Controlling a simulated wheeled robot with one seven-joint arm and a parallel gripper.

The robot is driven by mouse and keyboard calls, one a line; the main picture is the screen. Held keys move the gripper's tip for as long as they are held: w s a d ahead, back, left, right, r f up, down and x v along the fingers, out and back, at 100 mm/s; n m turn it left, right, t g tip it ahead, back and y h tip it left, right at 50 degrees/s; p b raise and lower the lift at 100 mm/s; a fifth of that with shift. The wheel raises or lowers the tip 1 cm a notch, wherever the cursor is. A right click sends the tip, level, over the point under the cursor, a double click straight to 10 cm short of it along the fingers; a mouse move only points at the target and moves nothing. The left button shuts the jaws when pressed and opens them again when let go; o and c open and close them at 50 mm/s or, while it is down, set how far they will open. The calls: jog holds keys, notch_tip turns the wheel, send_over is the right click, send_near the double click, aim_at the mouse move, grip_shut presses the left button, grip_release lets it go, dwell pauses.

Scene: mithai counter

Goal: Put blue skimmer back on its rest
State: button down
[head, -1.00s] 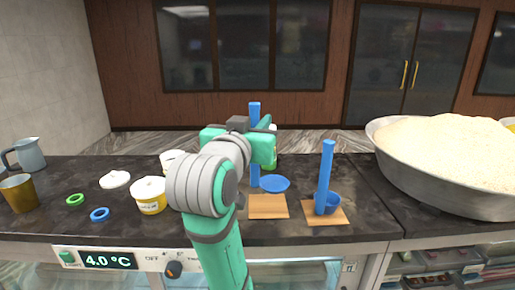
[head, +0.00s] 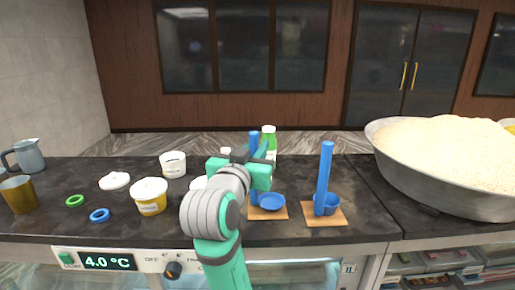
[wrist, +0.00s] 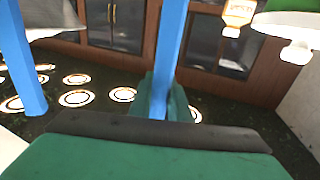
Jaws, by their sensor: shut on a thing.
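The blue skimmer (head: 271,202) has a flat round disc and an upright blue handle. My gripper (head: 258,170) is shut on the handle, which rises above the jaws; the handle also shows in the wrist view (wrist: 170,45). The disc is over a square wooden rest (head: 268,214), covering its middle; I cannot tell whether it touches. Part of the handle is hidden by my gripper. A blue ladle (head: 324,180) stands upright on a second wooden rest (head: 325,219) to the right; its handle shows at the left of the wrist view (wrist: 20,65).
White tubs (head: 150,196), a white lid (head: 114,181), and green (head: 75,201) and blue (head: 99,215) rings lie left. A large heaped bowl (head: 405,182) fills the right. The counter's front edge is close to the rests.

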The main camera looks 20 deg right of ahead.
jog(key=shift+f, duration=0.1)
jog(key=c, duration=1.7)
grip_release()
jog(key=shift+o, duration=0.2)
jog(key=shift+w, duration=0.15)
jog(key=shift+w, duration=0.1)
jog(key=v, duration=1.2)
jog(key=shift+s, duration=0.25)
jog(key=shift+w, duration=0.1)
